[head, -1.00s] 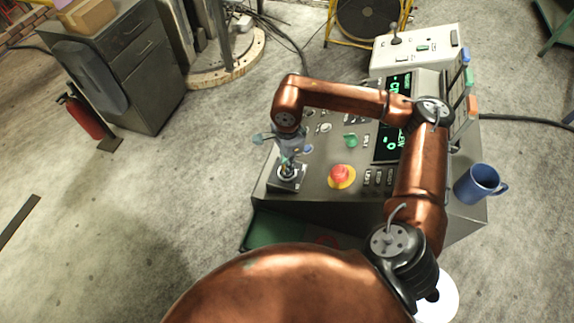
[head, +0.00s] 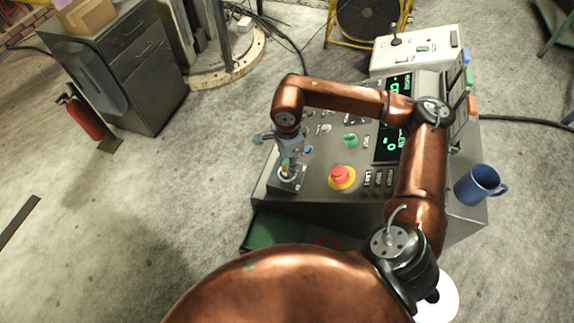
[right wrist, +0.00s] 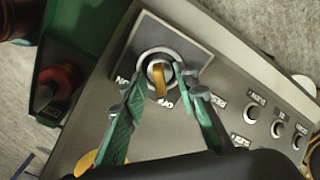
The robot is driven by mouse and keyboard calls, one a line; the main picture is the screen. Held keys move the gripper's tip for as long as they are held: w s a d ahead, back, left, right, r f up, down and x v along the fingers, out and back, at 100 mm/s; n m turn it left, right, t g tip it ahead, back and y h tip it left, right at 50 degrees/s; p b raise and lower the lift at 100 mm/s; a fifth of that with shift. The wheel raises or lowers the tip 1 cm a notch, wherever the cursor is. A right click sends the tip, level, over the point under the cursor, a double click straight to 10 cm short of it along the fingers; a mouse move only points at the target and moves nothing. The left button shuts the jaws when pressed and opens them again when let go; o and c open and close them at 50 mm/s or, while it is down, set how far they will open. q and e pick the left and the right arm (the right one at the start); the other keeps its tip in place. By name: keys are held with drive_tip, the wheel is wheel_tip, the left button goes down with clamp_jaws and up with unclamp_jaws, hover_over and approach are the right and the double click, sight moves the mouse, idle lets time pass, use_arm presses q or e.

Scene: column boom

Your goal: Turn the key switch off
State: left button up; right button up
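The key switch (right wrist: 140,48) is a round collar on a square dark plate, with a yellow key (right wrist: 158,80) in it. The key's bow points down in the right wrist view, towards the OFF label (right wrist: 166,103); the ON label lies further left. In the head view the switch plate (head: 288,184) sits at the console's near left corner. My right gripper (head: 287,168) is just above it. In the right wrist view its green fingers (right wrist: 158,82) are apart, one on each side of the key, with a gap visible around it. My left gripper is not in view.
A red emergency button (head: 341,174) on a yellow base stands right of the switch. A green knob (head: 351,141) and lit displays (head: 392,130) are further back. A blue mug (head: 479,184) stands at the console's right edge. A green tray (head: 272,231) lies below the front.

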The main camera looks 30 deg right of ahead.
wheel_tip(320, 180, up, 12)
drive_tip(key=shift+f, duration=0.15)
idle(0.7)
